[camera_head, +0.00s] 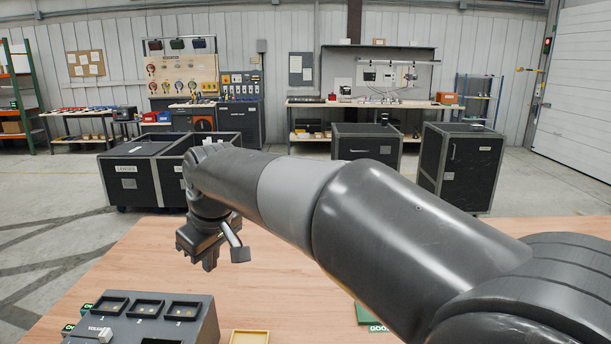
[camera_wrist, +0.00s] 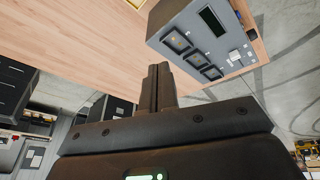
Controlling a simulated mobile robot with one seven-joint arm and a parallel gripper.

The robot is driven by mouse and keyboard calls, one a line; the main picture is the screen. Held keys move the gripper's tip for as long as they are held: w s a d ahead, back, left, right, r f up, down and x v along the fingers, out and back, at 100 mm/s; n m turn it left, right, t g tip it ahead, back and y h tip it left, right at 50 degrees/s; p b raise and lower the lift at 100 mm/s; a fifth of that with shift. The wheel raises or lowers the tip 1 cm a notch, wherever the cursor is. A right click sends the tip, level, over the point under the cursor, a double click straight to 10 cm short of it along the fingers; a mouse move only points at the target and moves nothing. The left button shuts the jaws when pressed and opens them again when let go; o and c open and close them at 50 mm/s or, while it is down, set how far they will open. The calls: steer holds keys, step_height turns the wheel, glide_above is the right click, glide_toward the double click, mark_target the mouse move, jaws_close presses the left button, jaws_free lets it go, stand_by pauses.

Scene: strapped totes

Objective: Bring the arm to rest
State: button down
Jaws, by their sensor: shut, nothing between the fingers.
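My arm reaches from the lower right of the head view across to the left, above the wooden table. My gripper (camera_head: 209,262) hangs from its end over the table's left part, apart from the tabletop. In the wrist view my gripper's fingers (camera_wrist: 157,75) are together with nothing between them. Part of the table and floor behind my arm is hidden.
A grey box with dark windows (camera_head: 203,325) stands at the table's front left; it also shows in the wrist view (camera_wrist: 193,28). A yellow tray (camera_head: 249,338) and a green item (camera_head: 368,316) lie nearby. Black crates (camera_head: 137,175) stand beyond the table.

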steer(key=s+d+m+t, duration=0.1)
steer(key=s+d+m, duration=0.25)
steer(key=d, duration=0.95)
steer(key=s+d+f+m+h, duration=0.1)
steer(key=s+d+f+m, duration=0.3)
steer(key=s+d, duration=0.3)
steer(key=s+d+f+m+t+h, duration=0.1)
steer(key=s+d+f+m, duration=0.3)
steer(key=d, duration=0.9)
steer(key=s, duration=0.3)
steer(key=shift+s+d+f+t+h, duration=0.15)
steer(key=shift+s+f+t+h, duration=0.1)
steer(key=shift+t+h, duration=0.05)
stand_by(0.4)
